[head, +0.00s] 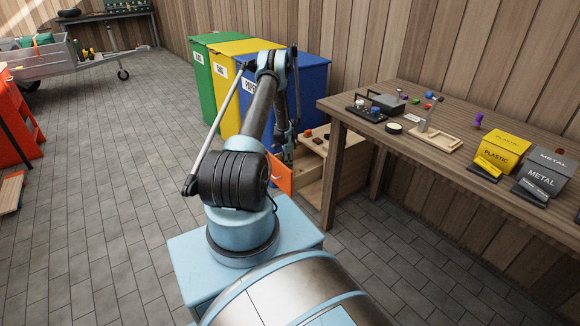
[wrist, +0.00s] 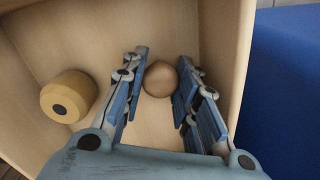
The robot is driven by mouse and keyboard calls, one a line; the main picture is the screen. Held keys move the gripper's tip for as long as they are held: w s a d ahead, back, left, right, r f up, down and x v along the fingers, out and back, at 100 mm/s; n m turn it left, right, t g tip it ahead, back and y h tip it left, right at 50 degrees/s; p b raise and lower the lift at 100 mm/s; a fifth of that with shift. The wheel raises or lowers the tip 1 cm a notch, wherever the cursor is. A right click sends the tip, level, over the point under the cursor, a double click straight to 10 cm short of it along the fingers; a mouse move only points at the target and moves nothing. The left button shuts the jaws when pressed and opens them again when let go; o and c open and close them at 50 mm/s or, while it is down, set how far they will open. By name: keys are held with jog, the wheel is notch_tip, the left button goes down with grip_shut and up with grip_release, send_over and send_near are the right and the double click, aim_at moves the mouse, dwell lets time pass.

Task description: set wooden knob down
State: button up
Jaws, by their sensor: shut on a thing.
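The wooden knob (wrist: 160,78) is a round brown piece between the fingertips of my gripper (wrist: 164,60) in the wrist view. My gripper is shut on it, over the inside of a pale wooden box (wrist: 205,30). I cannot tell whether the knob touches the box floor. In the head view my gripper (head: 284,150) points down beside the workbench, at the open wooden compartment (head: 335,165); the knob cannot be made out there.
A yellow cylinder (wrist: 68,97) with a dark centre lies in the box, left of my fingers. A blue bin (head: 312,90) stands close behind my arm. The workbench (head: 400,150) is to the right, with several small items and the yellow plastic container (head: 505,148). An orange panel (head: 281,177) is near my gripper.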

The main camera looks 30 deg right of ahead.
jog(key=shift+f, duration=0.55)
jog(key=o, duration=0.5)
jog(key=shift+f, duration=0.1)
